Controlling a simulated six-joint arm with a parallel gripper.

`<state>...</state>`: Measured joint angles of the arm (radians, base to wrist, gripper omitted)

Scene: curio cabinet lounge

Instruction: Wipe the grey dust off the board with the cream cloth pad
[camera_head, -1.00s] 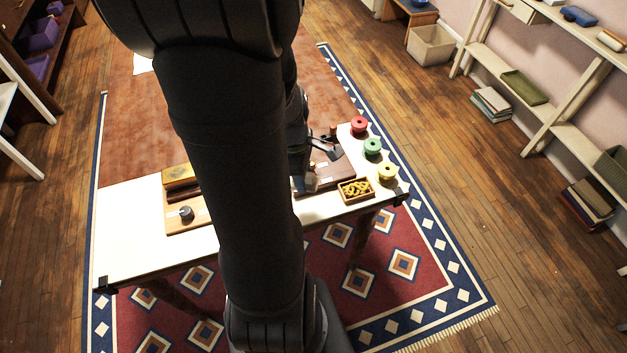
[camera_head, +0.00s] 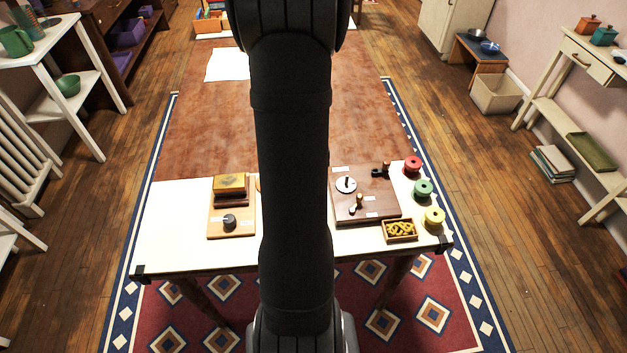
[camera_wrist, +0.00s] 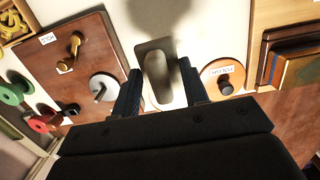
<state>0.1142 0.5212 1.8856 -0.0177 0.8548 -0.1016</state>
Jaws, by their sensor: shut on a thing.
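In the wrist view, my gripper (camera_wrist: 160,84) has its two fingers on either side of a rounded pale handle. It is shut on this handle, which belongs to the cream cloth pad (camera_wrist: 152,48). The flat pad lies below the handle, over the white tabletop (camera_wrist: 115,18). I cannot tell whether it touches the surface. A soft dark grey patch (camera_wrist: 157,10) lies beyond the pad; I cannot tell whether it is dust or shadow. No separate dusty board is clear. In the head view, my arm hides the gripper and pad.
A dark board (camera_head: 378,205) with a metal disc and knobs stands right of my arm. Beside it are red (camera_head: 412,164), green (camera_head: 423,188) and yellow (camera_head: 434,216) spools and a small tray (camera_head: 400,239). A yellow-topped block (camera_head: 230,183) and a knob board (camera_head: 245,225) are left.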

